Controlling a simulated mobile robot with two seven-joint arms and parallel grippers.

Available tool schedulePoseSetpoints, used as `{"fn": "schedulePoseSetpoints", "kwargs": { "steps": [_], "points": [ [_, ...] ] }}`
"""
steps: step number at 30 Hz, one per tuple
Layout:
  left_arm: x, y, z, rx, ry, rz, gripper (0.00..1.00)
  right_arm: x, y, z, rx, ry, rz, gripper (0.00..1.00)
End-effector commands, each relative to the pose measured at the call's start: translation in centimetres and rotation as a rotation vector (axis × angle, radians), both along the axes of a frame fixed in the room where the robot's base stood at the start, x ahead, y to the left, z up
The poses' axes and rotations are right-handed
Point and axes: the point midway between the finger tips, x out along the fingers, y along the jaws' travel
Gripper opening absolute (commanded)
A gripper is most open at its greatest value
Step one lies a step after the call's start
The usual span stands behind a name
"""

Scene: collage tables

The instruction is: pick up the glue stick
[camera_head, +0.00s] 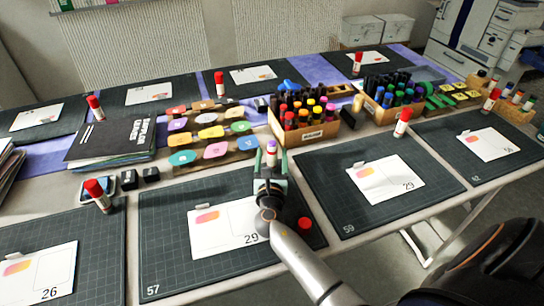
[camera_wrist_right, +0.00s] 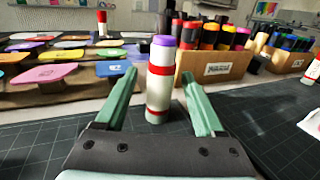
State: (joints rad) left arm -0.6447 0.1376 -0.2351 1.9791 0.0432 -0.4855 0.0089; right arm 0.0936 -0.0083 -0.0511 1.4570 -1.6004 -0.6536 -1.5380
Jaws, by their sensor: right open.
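The glue stick (camera_wrist_right: 160,88) stands upright, white with red bands and a bare purple top. Its purple top also shows in the head view (camera_head: 271,146), at the back of the mat marked 57. My right gripper (camera_head: 270,168) reaches over that mat with its green fingers open. In the right wrist view, the fingers (camera_wrist_right: 160,76) lie on either side of the stick, with gaps visible. The stick's lower part is hidden by my gripper in the head view. A red round piece like a cap (camera_head: 305,223) lies on the mat, right of my gripper. My left gripper is out of view.
Behind stand wooden trays of coloured pads (camera_head: 205,152) and a wooden box of markers (camera_head: 304,138). A red-capped glue stick (camera_head: 97,194) stands to the left, another (camera_head: 402,122) to the right. A white card (camera_head: 222,228) lies left of my gripper.

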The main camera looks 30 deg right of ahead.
Motion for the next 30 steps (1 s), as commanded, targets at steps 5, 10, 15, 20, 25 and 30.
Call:
{"fn": "schedulePoseSetpoints", "kwargs": {
  "steps": [5,10,15,20,25,30],
  "points": [
    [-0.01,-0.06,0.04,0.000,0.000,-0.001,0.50,-0.04,0.00,0.01,0.000,0.000,0.000,0.65],
    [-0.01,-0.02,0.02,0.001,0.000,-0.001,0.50,-0.04,0.01,0.01,0.000,0.000,-0.001,0.46],
    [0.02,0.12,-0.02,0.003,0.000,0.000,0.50,-0.06,0.00,0.01,0.000,0.000,-0.001,0.27],
    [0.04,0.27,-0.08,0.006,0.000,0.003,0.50,-0.06,0.02,0.00,0.000,0.000,-0.001,0.09],
    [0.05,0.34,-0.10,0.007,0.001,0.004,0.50,-0.07,0.02,-0.01,0.000,0.000,-0.001,0.00],
    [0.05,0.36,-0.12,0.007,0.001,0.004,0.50,-0.06,0.03,0.02,0.000,0.000,-0.001,0.00]
  ]
}}
